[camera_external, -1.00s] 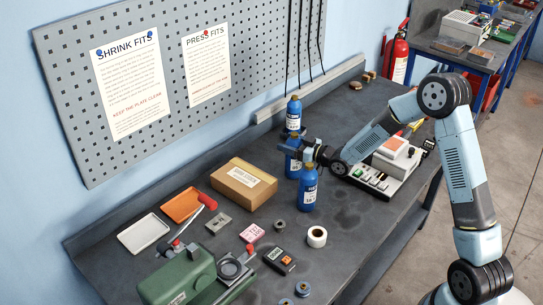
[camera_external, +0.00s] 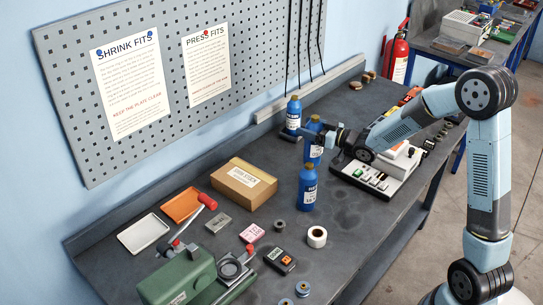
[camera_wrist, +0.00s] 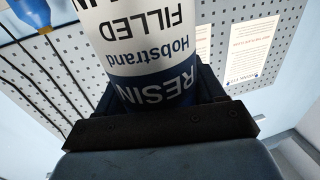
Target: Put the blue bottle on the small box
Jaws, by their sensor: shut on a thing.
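My gripper (camera_external: 325,136) is shut on a blue bottle (camera_external: 316,153) in the external view, gripping around its upper part.
The dark bench (camera_external: 190,165) has some free room around the box. A white tray (camera_external: 144,233), an orange tray (camera_external: 182,205), a green machine (camera_external: 180,277) and a tape roll (camera_external: 317,237) lie around it. A control box (camera_external: 375,175) stands under my arm.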

